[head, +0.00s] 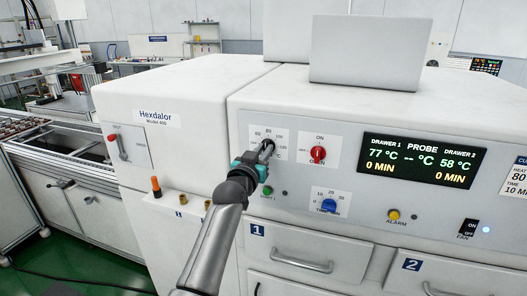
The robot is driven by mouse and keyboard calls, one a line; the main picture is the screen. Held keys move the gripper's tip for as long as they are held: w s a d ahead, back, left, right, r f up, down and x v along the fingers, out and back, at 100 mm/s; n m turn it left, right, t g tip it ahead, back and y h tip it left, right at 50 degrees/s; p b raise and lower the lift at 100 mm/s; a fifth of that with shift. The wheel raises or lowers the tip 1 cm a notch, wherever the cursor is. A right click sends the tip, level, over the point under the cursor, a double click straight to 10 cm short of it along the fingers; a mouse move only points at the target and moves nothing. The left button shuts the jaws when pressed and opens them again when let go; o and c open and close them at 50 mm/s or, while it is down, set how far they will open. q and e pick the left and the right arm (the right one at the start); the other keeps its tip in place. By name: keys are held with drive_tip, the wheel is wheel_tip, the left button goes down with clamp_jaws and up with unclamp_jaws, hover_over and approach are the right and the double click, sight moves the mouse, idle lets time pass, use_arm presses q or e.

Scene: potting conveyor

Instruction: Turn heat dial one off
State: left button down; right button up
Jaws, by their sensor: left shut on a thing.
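The heat dial's white scale plate (283,138) is on the grey panel above drawer 1, with numbers such as 60, 80 and 100 around it. My left gripper (266,151) reaches up from below and is shut at the centre of this plate, on the dial knob. The gripper hides most of the knob, so I cannot tell its setting. My right gripper is not in view.
A red ON knob (318,154) is just right of the heat dial. A blue timer dial (329,205), a green button (268,190) and a yellow alarm button (393,214) are nearby. The display (422,161) reads 77 °C and 58 °C.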

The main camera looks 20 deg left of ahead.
use_arm(q)
drive_tip(key=shift+n, duration=0.3)
drive_tip(key=n+p, duration=0.1)
drive_tip(key=n, duration=0.1)
drive_tip(key=shift+n+p, duration=0.35)
drive_tip(key=shift+n, duration=0.05)
drive_tip(key=n+p, duration=0.1)
drive_tip(key=n, duration=0.3)
drive_tip(key=shift+a, duration=0.1)
drive_tip(key=n+p, duration=0.1)
drive_tip(key=n, duration=0.4)
drive_tip(key=shift+f+n, duration=0.1)
drive_tip(key=shift+n, duration=0.3)
drive_tip(key=shift+a+f+n+p, duration=0.1)
drive_tip(key=shift+n+p, duration=0.3)
drive_tip(key=shift+n, duration=1.9)
drive_tip(key=c, duration=0.8)
unclamp_jaws()
drive_tip(key=shift+c, duration=0.2)
drive_tip(key=shift+s, duration=0.1)
